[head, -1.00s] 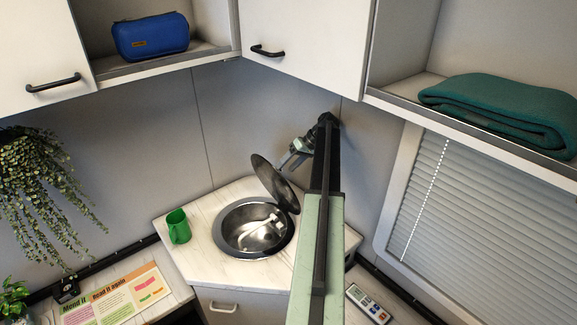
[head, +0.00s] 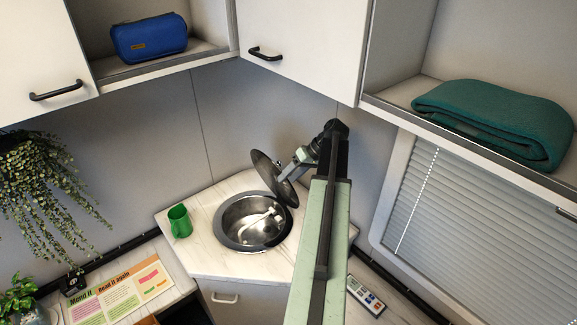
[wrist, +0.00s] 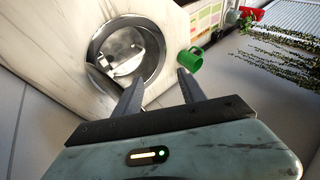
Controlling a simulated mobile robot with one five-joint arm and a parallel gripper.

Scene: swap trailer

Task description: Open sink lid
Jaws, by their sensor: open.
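The dark round sink lid (head: 264,171) stands raised and tilted at the back right rim of the round metal sink (head: 222,232). The bowl is uncovered, and a pale tap shows inside it. My gripper (head: 282,180) is by the lid in the head view, reaching down and left; its tips are partly lost against the lid, so I cannot tell if they touch it. In the wrist view my gripper (wrist: 159,80) is open, with nothing seen between its fingers. The sink (wrist: 160,48) lies beyond the fingers there; the lid is not clear in that view.
A green mug (head: 180,221) stands on the counter (head: 198,258) left of the sink. Walls close in behind the sink, and cupboards (head: 300,45) hang above. A remote (head: 365,296) lies at the lower right. A trailing plant (head: 40,190) hangs at the left.

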